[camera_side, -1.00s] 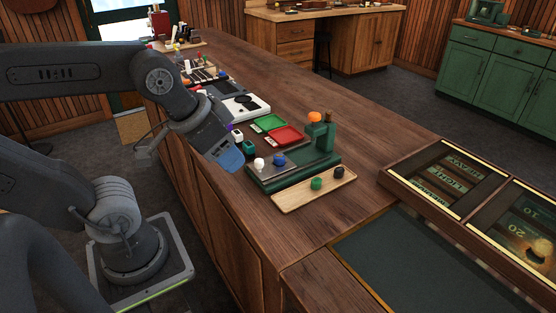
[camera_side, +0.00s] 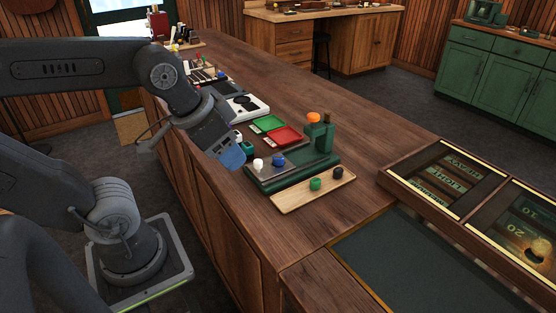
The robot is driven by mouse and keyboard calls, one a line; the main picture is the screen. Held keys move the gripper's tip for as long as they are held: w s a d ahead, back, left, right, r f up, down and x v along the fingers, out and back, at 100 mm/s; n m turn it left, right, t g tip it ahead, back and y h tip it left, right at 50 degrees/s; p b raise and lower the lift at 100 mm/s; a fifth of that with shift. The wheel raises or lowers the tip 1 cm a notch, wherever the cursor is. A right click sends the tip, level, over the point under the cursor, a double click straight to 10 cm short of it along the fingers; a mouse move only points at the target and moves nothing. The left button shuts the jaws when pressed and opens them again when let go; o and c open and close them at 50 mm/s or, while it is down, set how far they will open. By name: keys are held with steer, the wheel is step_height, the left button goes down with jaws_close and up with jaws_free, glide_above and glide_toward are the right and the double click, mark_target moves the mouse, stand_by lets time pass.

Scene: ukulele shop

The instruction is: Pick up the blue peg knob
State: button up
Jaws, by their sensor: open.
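The blue peg knob (camera_side: 278,160) stands on the dark top of a green stand (camera_side: 298,172), to the right of a white knob (camera_side: 258,163). An orange knob (camera_side: 313,117) sits on the stand's raised post at the back. My gripper (camera_side: 232,158) is open, left of the stand and the white knob. It is apart from the blue knob, with nothing seen between its blue-tipped fingers.
A wooden tray (camera_side: 292,201) in front of the stand holds a green knob (camera_side: 315,184) and a black knob (camera_side: 338,172). Behind are a red tray (camera_side: 283,136) and a green tray (camera_side: 267,123).

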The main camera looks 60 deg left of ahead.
steer(key=w+a+r+m+g, duration=0.3)
steer(key=w+a+m, duration=0.15)
steer(key=w, duration=0.45)
steer(key=m+g, duration=0.2)
steer(key=m, duration=0.2)
glide_above(278, 156)
steer(key=f, duration=1)
steer(key=shift+w, duration=0.2)
steer(key=shift+s+d+f, duration=0.1)
steer(key=shift+s+f, duration=0.05)
steer(key=shift+f, duration=1.2)
steer(key=shift+s+f, duration=0.1)
steer(key=shift+f, duration=1.2)
jaws_close()
steer(key=shift+r, duration=0.15)
